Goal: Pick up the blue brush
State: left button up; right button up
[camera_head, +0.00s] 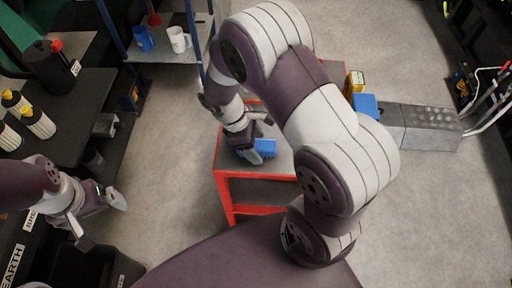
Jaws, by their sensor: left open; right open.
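A blue object (265,149), which looks like the blue brush, lies on the red-framed table (222,158) near its left end. It is partly hidden by my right gripper (259,142), so its full shape does not show. My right gripper is open, right at the blue object, with its fingers pointing down to the right. I cannot tell whether the blue object lies between the fingers or whether they touch it. My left gripper (103,220) is open and empty at the lower left, well away from the table.
A shelf (165,52) at the top left holds a blue mug (144,39) and a white mug (178,40). A dark bench (80,110) with yellow-topped filters (38,123) runs along the left. A grey block (428,126) and a blue box (365,104) are at the right. Open floor lies between.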

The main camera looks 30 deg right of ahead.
jog(key=shift+f, duration=0.3)
jog(key=shift+s+d+r, duration=0.1)
jog(key=shift+f, duration=0.3)
jog(key=shift+c, duration=0.3)
jog(key=c, duration=1)
jog(key=shift+r, duration=0.15)
jog(key=shift+c, duration=0.2)
